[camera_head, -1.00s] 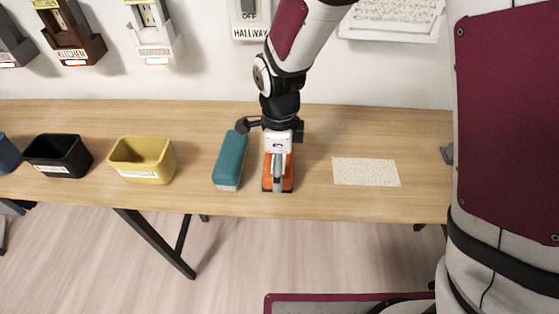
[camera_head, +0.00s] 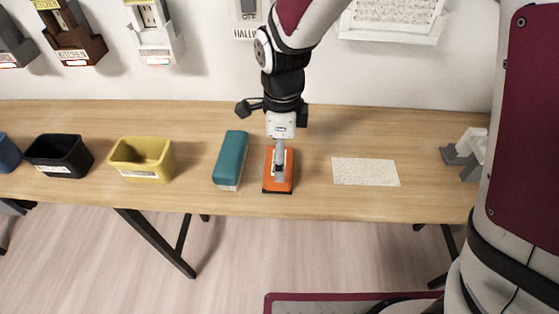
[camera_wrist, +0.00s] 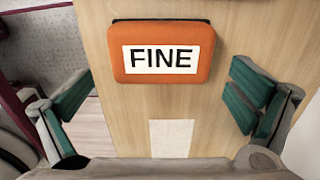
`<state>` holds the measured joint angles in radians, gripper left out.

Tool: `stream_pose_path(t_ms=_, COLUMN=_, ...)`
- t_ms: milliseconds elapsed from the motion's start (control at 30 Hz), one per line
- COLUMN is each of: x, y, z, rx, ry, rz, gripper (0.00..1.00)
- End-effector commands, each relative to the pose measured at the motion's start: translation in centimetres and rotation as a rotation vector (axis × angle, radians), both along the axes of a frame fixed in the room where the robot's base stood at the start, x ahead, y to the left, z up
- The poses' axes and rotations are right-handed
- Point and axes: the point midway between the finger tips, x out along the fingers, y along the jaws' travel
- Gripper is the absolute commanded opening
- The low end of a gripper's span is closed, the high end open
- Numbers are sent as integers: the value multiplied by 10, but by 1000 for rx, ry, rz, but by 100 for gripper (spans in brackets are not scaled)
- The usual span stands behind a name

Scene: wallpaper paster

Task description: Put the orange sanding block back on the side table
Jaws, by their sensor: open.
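The orange sanding block (camera_head: 285,181) lies on the wooden side table (camera_head: 400,121), just right of a teal block. In the wrist view the orange block (camera_wrist: 198,63) shows a white label reading FINE. My gripper (camera_head: 279,168) is over the orange block in the head view and partly covers it. In the wrist view my gripper (camera_wrist: 158,105) is open, its teal finger pads wide apart. The block lies ahead of the pads, between their lines, and nothing is held.
The teal block (camera_head: 231,158) stands close left of the orange one. A yellow bin (camera_head: 160,172), a black bin (camera_head: 60,156) and a blue bin (camera_head: 8,154) line the left. A cream patterned sheet (camera_head: 366,172) lies right. Wall fixtures hang behind.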

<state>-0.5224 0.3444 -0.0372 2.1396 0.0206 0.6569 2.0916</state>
Motion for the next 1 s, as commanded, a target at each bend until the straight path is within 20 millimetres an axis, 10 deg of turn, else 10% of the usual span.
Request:
stream_pose_path(t_ms=300, x=-1, y=-1, z=68, rx=2, ry=-2, rz=0, gripper=100)
stream_pose_path(t_ms=767, x=-1, y=-3, z=92, rx=0, ry=0, rz=5, gripper=100)
stream_pose_path(t_ms=1000, x=-23, y=-48, z=132, rx=19, ry=-33, rz=239, gripper=100)
